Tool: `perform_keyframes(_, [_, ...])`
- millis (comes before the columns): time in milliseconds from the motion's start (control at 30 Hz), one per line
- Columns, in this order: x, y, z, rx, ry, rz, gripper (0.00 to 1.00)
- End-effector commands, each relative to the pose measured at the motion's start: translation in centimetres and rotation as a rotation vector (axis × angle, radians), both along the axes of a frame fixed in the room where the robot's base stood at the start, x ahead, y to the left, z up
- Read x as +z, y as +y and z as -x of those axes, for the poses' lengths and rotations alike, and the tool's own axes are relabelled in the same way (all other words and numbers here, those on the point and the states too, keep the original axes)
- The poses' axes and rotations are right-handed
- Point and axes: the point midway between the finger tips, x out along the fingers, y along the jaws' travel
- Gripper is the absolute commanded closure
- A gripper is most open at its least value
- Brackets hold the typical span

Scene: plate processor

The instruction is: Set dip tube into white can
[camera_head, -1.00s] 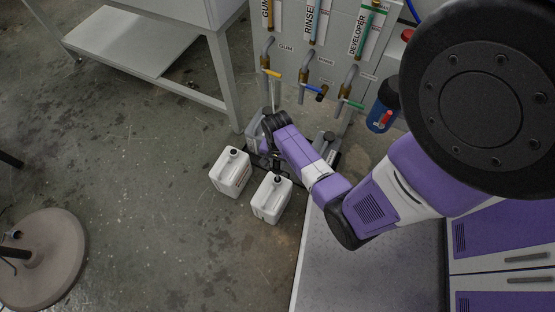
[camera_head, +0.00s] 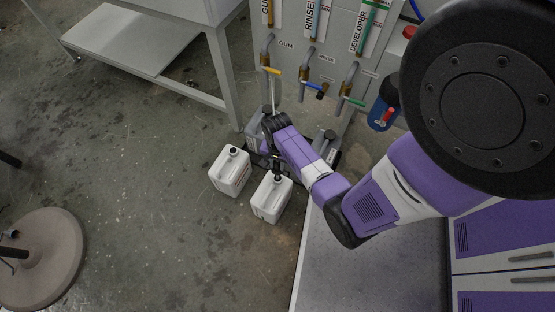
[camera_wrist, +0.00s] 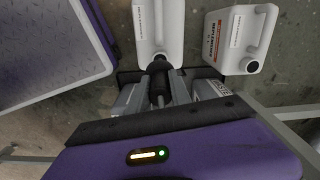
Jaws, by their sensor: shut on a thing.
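My gripper (camera_head: 277,163) is over the near white can (camera_head: 271,199), at its mouth end. In the wrist view my gripper (camera_wrist: 160,88) is shut on the black upper part of the dip tube (camera_wrist: 159,82), between its two grey fingers. The near white can (camera_wrist: 159,30) stands just beyond it, and the tube's black part overlaps the can's mouth in this view. In the head view the dip tube (camera_head: 278,178) shows as a dark piece at the can's opening. The tube's lower end is hidden, and I cannot tell how deep it sits.
A second white can (camera_head: 230,172) with red lettering and a dark opening stands to the left. Grey cans (camera_head: 254,122) stand behind my gripper, under the valves (camera_head: 305,78). A diamond-plate platform (camera_head: 345,270) lies to the right. The floor at left is mostly clear.

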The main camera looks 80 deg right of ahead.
Motion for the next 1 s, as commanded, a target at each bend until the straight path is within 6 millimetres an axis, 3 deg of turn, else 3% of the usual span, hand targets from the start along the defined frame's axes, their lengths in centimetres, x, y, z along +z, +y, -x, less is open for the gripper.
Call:
perform_keyframes(500, [-2.0,0.0,0.0,0.000,0.000,0.000,1.00])
perform_keyframes(1000, [-2.3,0.0,0.0,0.000,0.000,0.000,1.00])
